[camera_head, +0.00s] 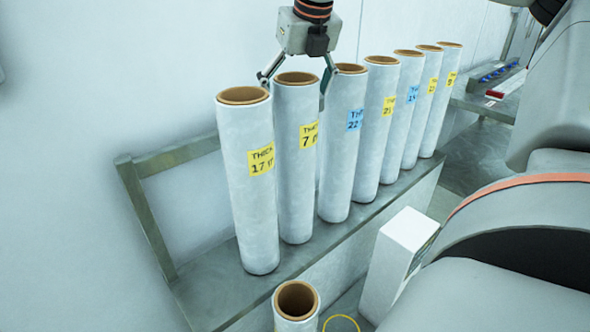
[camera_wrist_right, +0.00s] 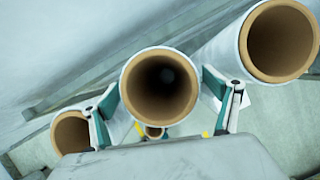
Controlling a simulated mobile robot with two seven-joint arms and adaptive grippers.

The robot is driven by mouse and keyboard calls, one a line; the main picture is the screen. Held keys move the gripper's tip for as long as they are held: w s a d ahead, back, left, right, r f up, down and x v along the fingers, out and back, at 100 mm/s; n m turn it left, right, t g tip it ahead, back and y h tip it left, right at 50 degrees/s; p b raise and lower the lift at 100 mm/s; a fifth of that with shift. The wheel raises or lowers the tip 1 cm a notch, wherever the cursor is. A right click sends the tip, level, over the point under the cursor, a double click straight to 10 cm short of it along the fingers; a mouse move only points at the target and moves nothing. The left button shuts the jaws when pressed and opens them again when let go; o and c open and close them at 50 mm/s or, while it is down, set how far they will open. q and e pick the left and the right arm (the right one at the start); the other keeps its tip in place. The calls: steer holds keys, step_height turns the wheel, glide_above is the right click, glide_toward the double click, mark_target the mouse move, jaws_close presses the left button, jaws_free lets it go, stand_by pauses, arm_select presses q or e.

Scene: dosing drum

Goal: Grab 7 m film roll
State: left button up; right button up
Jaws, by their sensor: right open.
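The 7 m film roll (camera_head: 296,170) is a white upright tube with a brown core and a yellow label reading 7. It stands second from the left in a row on a grey shelf (camera_head: 205,292). My right gripper (camera_head: 296,88) is above it, with open fingers on either side of its upper end. In the right wrist view the roll's open top (camera_wrist_right: 160,86) lies between the fingers (camera_wrist_right: 162,108). I cannot tell whether either finger touches it. My left gripper is not in view.
The roll labelled 17 (camera_head: 246,180) stands close on the left, and a blue-labelled roll (camera_head: 343,150) close on the right. Several more rolls continue to the right. A separate roll (camera_head: 296,302) stands lower in front. A white box (camera_head: 398,260) is beside the shelf.

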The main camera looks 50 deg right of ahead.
steer(key=c, duration=2.1)
steer(key=shift+r, duration=0.2)
steer(key=shift+c, duration=0.5)
steer(key=shift+r, duration=0.1)
